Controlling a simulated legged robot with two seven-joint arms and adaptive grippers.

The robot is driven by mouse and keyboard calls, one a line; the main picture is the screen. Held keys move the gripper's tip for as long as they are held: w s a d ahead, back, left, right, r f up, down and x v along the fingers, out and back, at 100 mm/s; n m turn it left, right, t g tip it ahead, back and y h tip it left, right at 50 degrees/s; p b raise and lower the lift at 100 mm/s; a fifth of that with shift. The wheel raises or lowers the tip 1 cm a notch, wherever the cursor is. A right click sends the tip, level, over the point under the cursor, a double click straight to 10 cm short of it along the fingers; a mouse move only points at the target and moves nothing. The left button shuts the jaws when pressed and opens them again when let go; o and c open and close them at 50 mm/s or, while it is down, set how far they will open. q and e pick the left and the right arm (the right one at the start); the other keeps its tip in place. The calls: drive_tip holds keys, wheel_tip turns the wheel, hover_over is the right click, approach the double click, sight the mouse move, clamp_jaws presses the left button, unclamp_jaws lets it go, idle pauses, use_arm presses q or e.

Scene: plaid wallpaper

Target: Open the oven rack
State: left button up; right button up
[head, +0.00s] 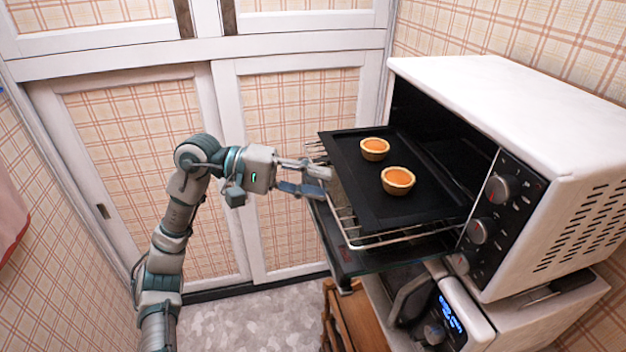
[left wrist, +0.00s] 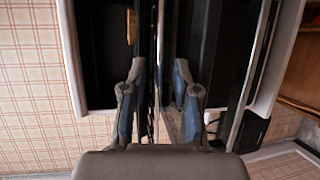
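The wire oven rack (head: 347,222) sticks partly out of the white toaster oven (head: 500,90), above the lowered glass door (head: 420,254). A black baking tray (head: 375,205) with two tarts (head: 397,180) lies on it. My left gripper (head: 321,182) is at the rack's front left edge. In the left wrist view its fingers (left wrist: 158,72) stand apart, with the thin edges of tray and rack between them and gaps on both sides. Whether a finger touches the rack cannot be told. My right gripper is not in view.
Control knobs (head: 478,231) line the oven's front right side. Another white appliance with a blue display (head: 450,315) stands beneath it. A wooden piece of furniture (head: 355,318) is below the door. White-framed sliding panels (head: 140,150) stand behind; floor at left is clear.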

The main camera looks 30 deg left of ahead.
use_arm(q)
drive_tip(key=shift+s+d+r, duration=0.1)
drive_tip(key=shift+s, duration=0.05)
drive_tip(key=v, duration=0.7)
drive_tip(key=shift+a, duration=0.35)
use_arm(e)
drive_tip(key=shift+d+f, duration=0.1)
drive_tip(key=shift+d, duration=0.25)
use_arm(q)
drive_tip(key=shift+a, duration=0.1)
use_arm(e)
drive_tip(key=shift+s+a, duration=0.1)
